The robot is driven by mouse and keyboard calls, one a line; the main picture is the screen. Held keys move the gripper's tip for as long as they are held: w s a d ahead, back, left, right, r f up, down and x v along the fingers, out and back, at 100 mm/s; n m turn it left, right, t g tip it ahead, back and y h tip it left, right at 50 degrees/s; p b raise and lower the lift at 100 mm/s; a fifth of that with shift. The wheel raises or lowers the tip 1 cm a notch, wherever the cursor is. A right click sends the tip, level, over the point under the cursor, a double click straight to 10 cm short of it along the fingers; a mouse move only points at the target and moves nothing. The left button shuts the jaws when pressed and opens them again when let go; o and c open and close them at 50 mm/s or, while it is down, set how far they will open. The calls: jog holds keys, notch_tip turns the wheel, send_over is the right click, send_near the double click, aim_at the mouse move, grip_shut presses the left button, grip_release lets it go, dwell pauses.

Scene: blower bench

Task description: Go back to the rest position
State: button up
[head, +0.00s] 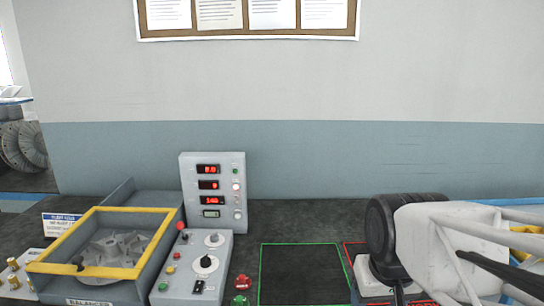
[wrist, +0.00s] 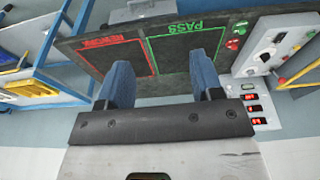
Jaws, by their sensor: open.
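My gripper (wrist: 161,68) shows in the wrist view with its two blue fingers spread apart. Nothing is between them. The fingers stand over the dark mat with the green PASS square (wrist: 190,55) and the red REWORK square (wrist: 115,58); both squares look empty there. In the head view my arm is at the right, over the red square, and my fingers cannot be made out. The green square (head: 302,275) is bare in the head view. A grey finned impeller (head: 115,248) lies in the yellow-rimmed balancer (head: 60,250) at the left, away from my arm.
A control box (head: 195,268) with knobs and a display panel (head: 213,190) with red digits stand beside the balancer. Red and green buttons (head: 241,290) sit left of the green square. A blue rack with yellow parts (wrist: 32,88) stands at left in the wrist view.

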jog(key=s, duration=0.1)
jog(key=s+f, duration=0.1)
jog(key=s, duration=0.1)
jog(key=shift+s+d+f, duration=0.2)
jog(key=shift+d, duration=0.2)
